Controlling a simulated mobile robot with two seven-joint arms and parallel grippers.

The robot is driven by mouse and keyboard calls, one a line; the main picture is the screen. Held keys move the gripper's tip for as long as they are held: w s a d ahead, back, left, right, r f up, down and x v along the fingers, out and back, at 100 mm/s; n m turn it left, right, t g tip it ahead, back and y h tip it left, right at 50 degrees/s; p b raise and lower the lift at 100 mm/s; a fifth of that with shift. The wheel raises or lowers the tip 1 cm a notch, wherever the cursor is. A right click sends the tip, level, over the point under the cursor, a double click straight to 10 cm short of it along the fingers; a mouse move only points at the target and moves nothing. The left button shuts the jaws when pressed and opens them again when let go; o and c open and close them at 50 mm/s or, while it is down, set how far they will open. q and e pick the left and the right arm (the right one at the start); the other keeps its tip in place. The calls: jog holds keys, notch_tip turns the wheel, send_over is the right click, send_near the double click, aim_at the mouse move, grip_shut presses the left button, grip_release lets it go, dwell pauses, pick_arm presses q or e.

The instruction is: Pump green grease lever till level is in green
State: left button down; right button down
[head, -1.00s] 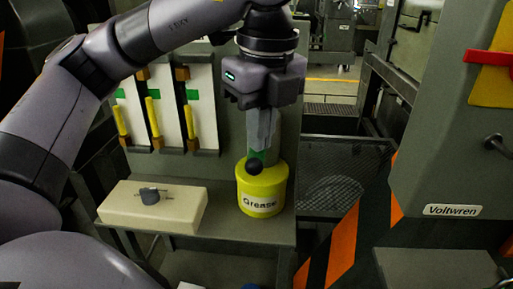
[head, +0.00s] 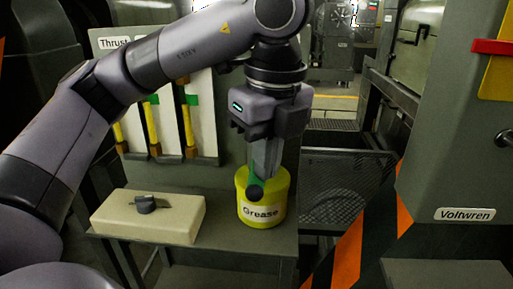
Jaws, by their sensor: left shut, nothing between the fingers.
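A yellow grease pot (head: 275,206) labelled "Grease" stands on a grey ledge. A green lever (head: 256,179) with a black ball knob (head: 255,192) shows at its front top, with the knob low against the pot. My left gripper (head: 265,175) points straight down over the pot, its fingers shut with nothing between them, right at the lever. I cannot tell whether they touch it. Behind, white gauge panels (head: 201,125) carry upright yellow bars (head: 188,125) and green marks (head: 193,99). The rightmost bar's top is close to its green mark. My left arm hides the upper gauges. My right gripper is not in view.
A beige box (head: 125,215) with a dark knob (head: 146,204) sits left of the pot. A grey cabinet (head: 440,170) labelled "Voltwren" stands at the right, with an orange and black striped edge (head: 348,247). A mesh panel (head: 345,185) lies behind.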

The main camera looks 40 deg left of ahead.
pick_arm(q)
jog(key=shift+s+d+r, duration=0.15)
jog(key=shift+d, duration=0.25)
jog(key=shift+s+d+r, duration=0.1)
jog(key=shift+d+r, duration=0.05)
jog(key=shift+d, duration=0.25)
notch_tip(320, 180, up, 7)
jog(key=p, duration=0.1)
jog(key=shift+d, duration=0.4)
jog(key=shift+s, duration=0.15)
dwell(0.4)
